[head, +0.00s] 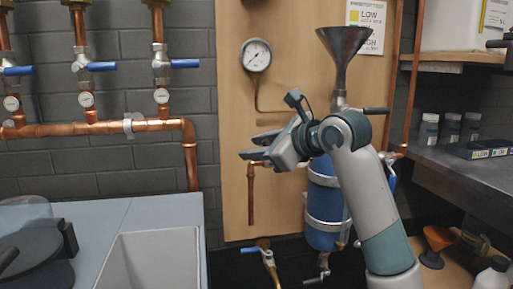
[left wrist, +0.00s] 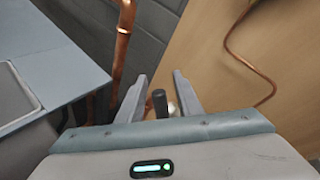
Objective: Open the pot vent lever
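The blue pot (head: 325,205) with metal bands hangs upright against the wooden board, partly behind my left arm. A metal funnel (head: 343,50) stands above it, with a black-handled lever (head: 376,110) at its neck. My left gripper (head: 252,147) is open in front of the board, its fingers pointing left. In the left wrist view a black lever handle (left wrist: 160,102) stands between the open fingers of the gripper (left wrist: 160,82), with no clear contact; it looks like the vent lever. The head view does not clearly show this handle. My right gripper is not in view.
A pressure gauge (head: 256,55) and copper pipe (head: 251,195) are close to the left gripper. Blue-handled valves (head: 185,63) line the left wall above a sink (head: 155,262). A metal counter (head: 440,160) with bottles is at right. A blue-handled drain valve (head: 262,250) sits below.

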